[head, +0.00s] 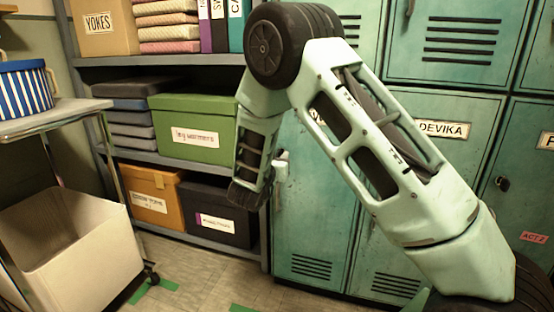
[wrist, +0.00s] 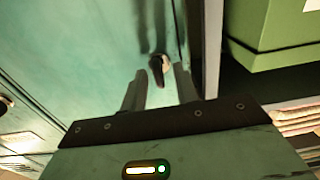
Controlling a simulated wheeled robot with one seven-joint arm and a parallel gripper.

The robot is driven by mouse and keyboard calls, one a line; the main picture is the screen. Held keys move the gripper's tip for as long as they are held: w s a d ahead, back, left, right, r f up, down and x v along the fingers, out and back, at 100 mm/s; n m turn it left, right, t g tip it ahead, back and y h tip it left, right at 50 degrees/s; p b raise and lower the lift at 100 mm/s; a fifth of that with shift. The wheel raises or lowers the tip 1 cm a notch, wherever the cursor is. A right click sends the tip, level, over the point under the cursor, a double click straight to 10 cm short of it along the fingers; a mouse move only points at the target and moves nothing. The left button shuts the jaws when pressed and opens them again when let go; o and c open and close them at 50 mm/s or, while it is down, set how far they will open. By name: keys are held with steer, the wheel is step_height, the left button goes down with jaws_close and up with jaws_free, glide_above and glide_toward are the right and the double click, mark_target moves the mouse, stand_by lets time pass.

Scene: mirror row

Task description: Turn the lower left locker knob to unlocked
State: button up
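The lower left locker (head: 312,225) is a teal door beside the shelf. Its knob (wrist: 158,70), small with a dark lever and a pale part, shows in the wrist view. My gripper (wrist: 161,74) is open there, with one finger on each side of the knob and gaps to it. I cannot tell whether the fingers touch it or how deep they reach. In the head view my arm hides most of the gripper and the knob. The knob's lock state cannot be read.
A shelf with a green box (head: 192,126), an orange box (head: 150,193) and a black box (head: 215,207) stands close left of the locker. Another knob (wrist: 5,103) shows at the wrist view's left edge.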

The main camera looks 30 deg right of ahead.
jaws_close()
steer(key=shift+r+n+p, duration=0.1)
steer(key=shift+n+p, duration=0.2)
steer(key=shift+p, duration=0.3)
steer(key=n+p, duration=0.1)
steer(key=p, duration=0.1)
steer(key=n+p, duration=0.1)
steer(key=p, duration=0.1)
steer(key=shift+r+p, duration=0.25)
steer(key=shift+p, duration=0.05)
steer(key=n+p, duration=0.5)
steer(key=p, duration=0.1)
steer(key=shift+a+f, duration=0.1)
steer(key=n+p, duration=0.2)
steer(key=n, duration=0.1)
steer(key=n+p, duration=0.2)
steer(key=n, duration=0.1)
steer(key=n+p, duration=0.3)
steer(key=n, duration=0.1)
steer(key=shift+w+f, duration=0.1)
steer(key=shift+f, duration=0.3)
steer(key=shift+n, duration=0.3)
